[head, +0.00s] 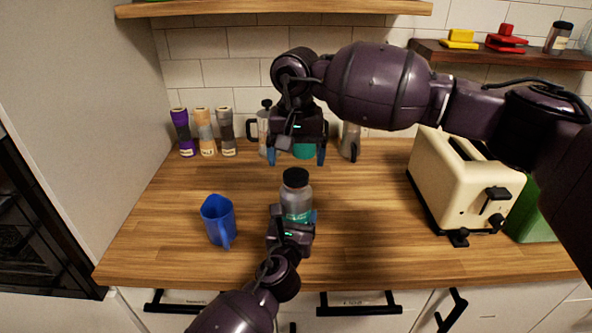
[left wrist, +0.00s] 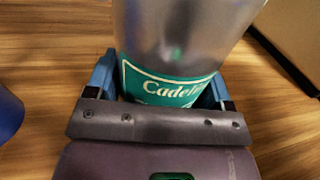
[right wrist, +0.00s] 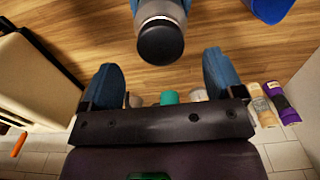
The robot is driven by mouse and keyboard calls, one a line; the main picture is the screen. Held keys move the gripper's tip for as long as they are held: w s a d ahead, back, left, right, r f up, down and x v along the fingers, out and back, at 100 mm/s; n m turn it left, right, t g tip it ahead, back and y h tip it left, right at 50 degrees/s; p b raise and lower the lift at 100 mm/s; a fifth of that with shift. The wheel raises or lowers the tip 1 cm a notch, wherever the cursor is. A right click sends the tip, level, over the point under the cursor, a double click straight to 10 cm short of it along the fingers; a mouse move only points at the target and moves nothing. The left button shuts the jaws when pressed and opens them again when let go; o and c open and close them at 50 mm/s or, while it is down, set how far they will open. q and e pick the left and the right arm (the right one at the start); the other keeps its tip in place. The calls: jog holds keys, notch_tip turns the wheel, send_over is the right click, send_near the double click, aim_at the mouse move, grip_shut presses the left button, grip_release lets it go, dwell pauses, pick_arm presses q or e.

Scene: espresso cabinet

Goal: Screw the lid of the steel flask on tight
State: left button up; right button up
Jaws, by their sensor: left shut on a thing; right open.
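The steel flask (head: 297,200) stands upright on the wooden counter, with its black lid (head: 296,177) on top. My left gripper (head: 297,217) is shut around the flask's lower body, at the teal label (left wrist: 172,86) in the left wrist view. My right gripper (head: 295,158) is open and empty, pointing down above and behind the flask. In the right wrist view the black lid (right wrist: 160,41) lies beyond the open fingers (right wrist: 164,82), apart from them. Whether the lid is tight cannot be told.
A blue pitcher (head: 218,220) stands left of the flask. A cream toaster (head: 462,185) is at the right. Several jars (head: 205,133), a press pot (head: 264,128) and a grey pot (head: 350,141) line the wall. An upper shelf (head: 275,8) hangs above.

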pick_arm(q)
jog(key=shift+f, duration=0.1)
pick_arm(e)
notch_tip(320, 180, up, 7)
dwell(0.3)
pick_arm(q)
jog(key=o, duration=1.7)
jog(key=s, duration=0.3)
jog(key=s+a, duration=0.1)
jog(key=s, duration=0.3)
jog(key=s+a, duration=0.1)
jog(key=s, duration=0.2)
jog(key=shift+s+a+p, duration=0.1)
jog(key=shift+s+p, duration=0.2)
jog(key=shift+p, duration=0.1)
pick_arm(e)
jog(key=shift+r, duration=0.55)
